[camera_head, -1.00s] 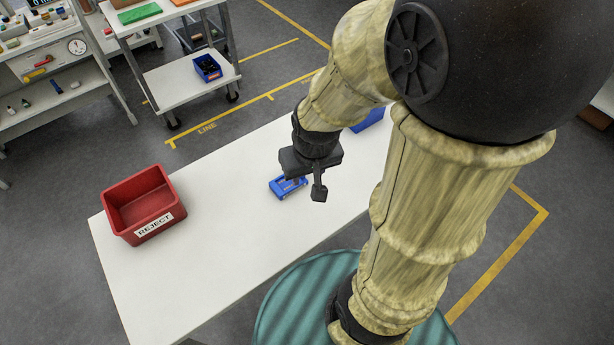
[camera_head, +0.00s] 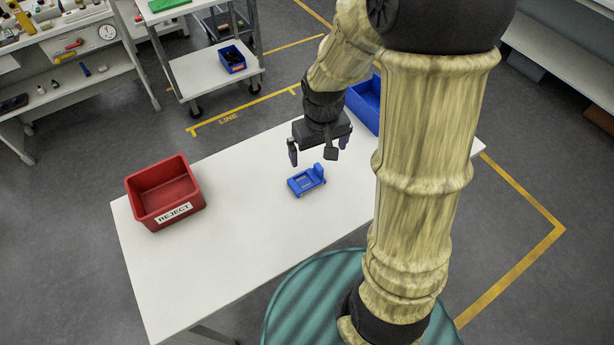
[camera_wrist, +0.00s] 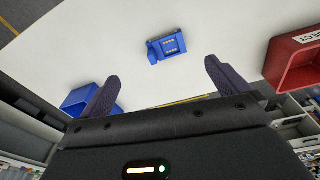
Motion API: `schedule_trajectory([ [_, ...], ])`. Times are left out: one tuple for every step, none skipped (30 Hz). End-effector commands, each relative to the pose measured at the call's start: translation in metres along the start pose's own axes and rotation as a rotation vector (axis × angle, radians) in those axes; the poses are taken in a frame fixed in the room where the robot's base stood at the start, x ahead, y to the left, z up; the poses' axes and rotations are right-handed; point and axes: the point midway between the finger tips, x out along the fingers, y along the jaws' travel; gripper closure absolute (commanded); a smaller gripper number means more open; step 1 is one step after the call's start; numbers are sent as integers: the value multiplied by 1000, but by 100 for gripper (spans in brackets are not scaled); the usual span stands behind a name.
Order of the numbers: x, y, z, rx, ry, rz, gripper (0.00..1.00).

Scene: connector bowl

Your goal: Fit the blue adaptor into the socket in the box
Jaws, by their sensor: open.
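A small blue open box (camera_head: 302,184) lies on the white table, with light-coloured contacts inside. A blue block (camera_head: 319,170) stands up at its right end and may be the adaptor; I cannot tell whether it sits in a socket or is part of the box. In the wrist view the box (camera_wrist: 172,45) is beyond my fingertips, with the raised block (camera_wrist: 153,53) at its left end. My gripper (camera_head: 312,152) is open and empty, above and behind the box, apart from it. No separate loose adaptor is visible.
A red REJECT bin (camera_head: 190,204) stands on the left of the table (camera_head: 230,255). A larger blue bin (camera_head: 362,108) stands at the back right, partly behind my arm. The table front and middle are clear. A trolley (camera_head: 200,78) stands beyond the table.

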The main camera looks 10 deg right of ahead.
Motion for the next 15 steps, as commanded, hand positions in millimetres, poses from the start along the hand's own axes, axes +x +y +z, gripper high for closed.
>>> schedule_trajectory([
  [2, 1, -16, -28, -25, -6, 0],
  [6, 0, -23, -46, -39, -10, 0],
  [10, 0, -33, -69, -54, -15, 0],
  [13, 0, -39, -84, -65, -18, 0],
  [16, 0, -45, -96, -74, -22, 0],
  [19, -1, -51, -112, -85, -26, 0],
  [22, -1, -55, -122, -91, -29, 0],
  [24, -2, -58, -130, -96, -31, 0],
  [26, -2, -61, -139, -102, -34, 0],
  [27, -3, -63, -143, -104, -35, 0],
  [28, -3, -64, -147, -106, -36, 0],
  [29, -4, -65, -150, -107, -37, 0],
  [29, -4, -65, -151, -107, -36, 0],
  [29, -4, -65, -152, -107, -36, 0],
  [29, -4, -65, -152, -107, -36, 0],
])
